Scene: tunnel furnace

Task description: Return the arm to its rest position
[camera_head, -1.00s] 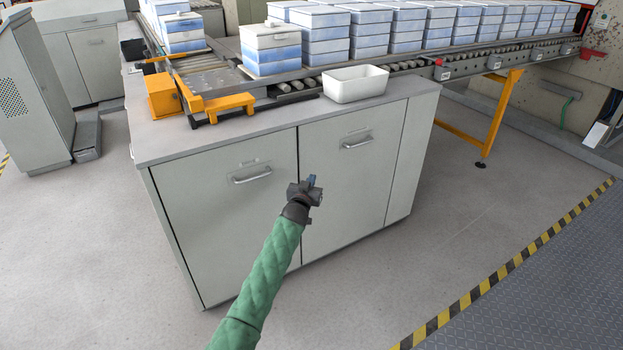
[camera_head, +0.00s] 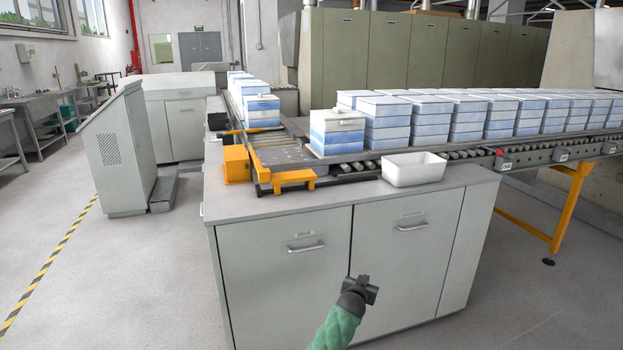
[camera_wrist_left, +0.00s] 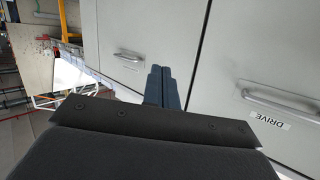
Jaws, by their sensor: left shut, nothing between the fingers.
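My left gripper (camera_head: 368,284) shows at the bottom of the head view, at the end of a green-sleeved arm. It is in front of the grey cabinet (camera_head: 285,285), near the gap between its two doors. In the left wrist view, the two dark fingers (camera_wrist_left: 163,86) are together with nothing between them. Cabinet doors and a handle (camera_wrist_left: 130,57) lie beyond them. My right gripper is in neither view.
A white bin (camera_head: 414,170) and an orange fixture (camera_head: 293,179) stand on the cabinet top. Stacked blue-and-white boxes (camera_head: 337,133) line the roller conveyor behind. A grey console (camera_head: 122,152) stands at left.

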